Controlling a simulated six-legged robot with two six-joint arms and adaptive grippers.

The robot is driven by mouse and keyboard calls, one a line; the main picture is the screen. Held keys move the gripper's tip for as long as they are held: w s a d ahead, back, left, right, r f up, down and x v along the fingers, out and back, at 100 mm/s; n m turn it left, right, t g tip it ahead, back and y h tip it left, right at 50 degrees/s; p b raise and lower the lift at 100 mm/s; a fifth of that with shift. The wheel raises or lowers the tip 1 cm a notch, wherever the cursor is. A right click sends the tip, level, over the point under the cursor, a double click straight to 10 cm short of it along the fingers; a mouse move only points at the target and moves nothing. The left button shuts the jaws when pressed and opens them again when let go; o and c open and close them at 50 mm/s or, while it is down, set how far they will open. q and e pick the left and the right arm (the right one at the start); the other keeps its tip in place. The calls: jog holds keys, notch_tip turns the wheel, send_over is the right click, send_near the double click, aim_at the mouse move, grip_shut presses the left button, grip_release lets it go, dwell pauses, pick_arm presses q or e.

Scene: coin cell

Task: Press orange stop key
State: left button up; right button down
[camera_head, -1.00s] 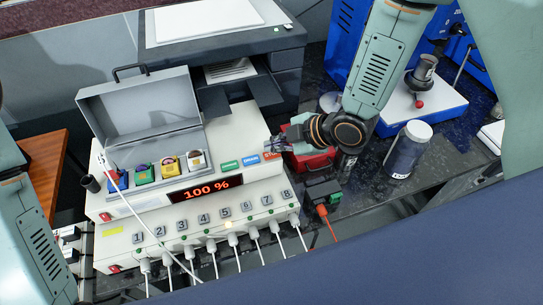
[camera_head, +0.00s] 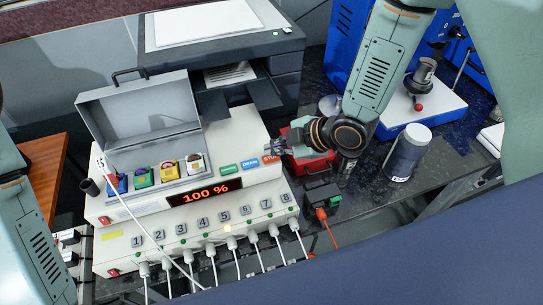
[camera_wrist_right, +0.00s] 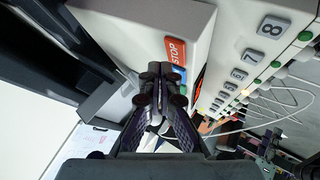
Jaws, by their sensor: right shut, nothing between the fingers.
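The orange stop key (camera_wrist_right: 176,51) is on the cream charger's top panel (camera_wrist_right: 160,20), just beyond my right gripper's fingertips in the wrist view. In the head view the stop key (camera_head: 270,160) is at the right end of the key row, beside a blue key and a green key. My right gripper (camera_head: 275,149) is shut and empty, close above the key at the panel's right edge. In the wrist view its fingertips (camera_wrist_right: 162,74) lie together near the key's lower end. I cannot tell whether they touch it. My left gripper is out of view.
The charger (camera_head: 190,222) has an open grey lid (camera_head: 140,108), coloured cells, a 100 % display (camera_head: 205,192) and several cables in front. A printer (camera_head: 220,35) stands behind. A red box (camera_head: 312,165) and a white-lidded jar (camera_head: 406,155) stand to the right.

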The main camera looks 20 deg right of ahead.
aim_at(274, 159)
jog(key=shift+a+f, duration=0.15)
jog(key=shift+f+b, duration=0.3)
jog(key=shift+f, duration=0.4)
dwell(0.8)
dwell(0.4)
jog(key=shift+r+p, duration=0.5)
jog(key=shift+r, duration=0.35)
jog(key=shift+r, duration=0.1)
notch_tip(274, 159, up, 5)
jog(key=p, duration=0.4)
dwell(0.5)
